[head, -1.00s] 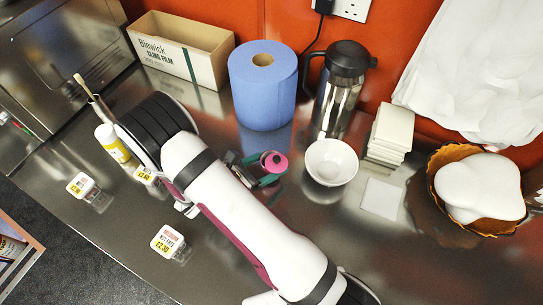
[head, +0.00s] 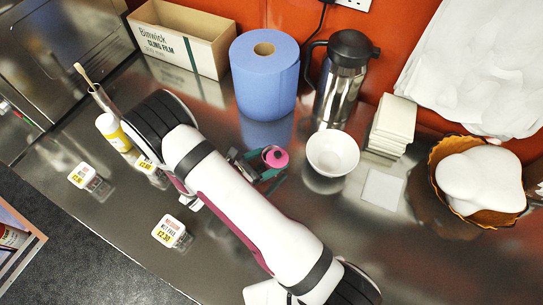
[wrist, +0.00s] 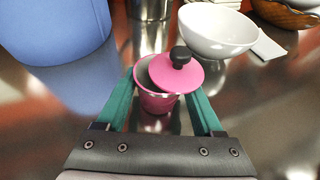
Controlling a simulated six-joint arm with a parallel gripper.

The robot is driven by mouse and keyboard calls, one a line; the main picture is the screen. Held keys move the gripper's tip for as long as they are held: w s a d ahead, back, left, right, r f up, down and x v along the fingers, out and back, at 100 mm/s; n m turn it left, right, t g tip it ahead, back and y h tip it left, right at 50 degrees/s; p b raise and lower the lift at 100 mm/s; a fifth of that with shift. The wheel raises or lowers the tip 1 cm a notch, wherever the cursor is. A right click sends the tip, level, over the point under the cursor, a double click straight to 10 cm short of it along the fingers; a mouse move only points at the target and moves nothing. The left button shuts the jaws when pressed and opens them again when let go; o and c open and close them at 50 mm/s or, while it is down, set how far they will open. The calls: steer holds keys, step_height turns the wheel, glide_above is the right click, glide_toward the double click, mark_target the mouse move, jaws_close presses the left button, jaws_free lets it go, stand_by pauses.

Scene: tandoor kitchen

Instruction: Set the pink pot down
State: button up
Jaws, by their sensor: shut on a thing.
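The pink pot (wrist: 157,100) is between the two green fingers of my gripper (wrist: 160,104) in the wrist view. Its pink lid (wrist: 177,73) with a black knob sits askew on top, leaving part of the rim open. In the head view the pink lid (head: 275,157) shows beside my gripper (head: 262,170), left of the white bowl. My arm hides part of the pot there. My gripper is shut on the pot. I cannot tell whether its base touches the steel counter (head: 235,262).
A white bowl (head: 333,154) stands close to the right of the pot. A blue paper roll (head: 264,80) and a steel flask (head: 341,85) stand behind. A white tile (head: 382,190) and stacked white blocks (head: 393,128) lie farther right. The front counter is fairly clear.

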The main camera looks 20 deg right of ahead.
steer(key=shift+f, duration=0.1)
steer(key=o, duration=1.6)
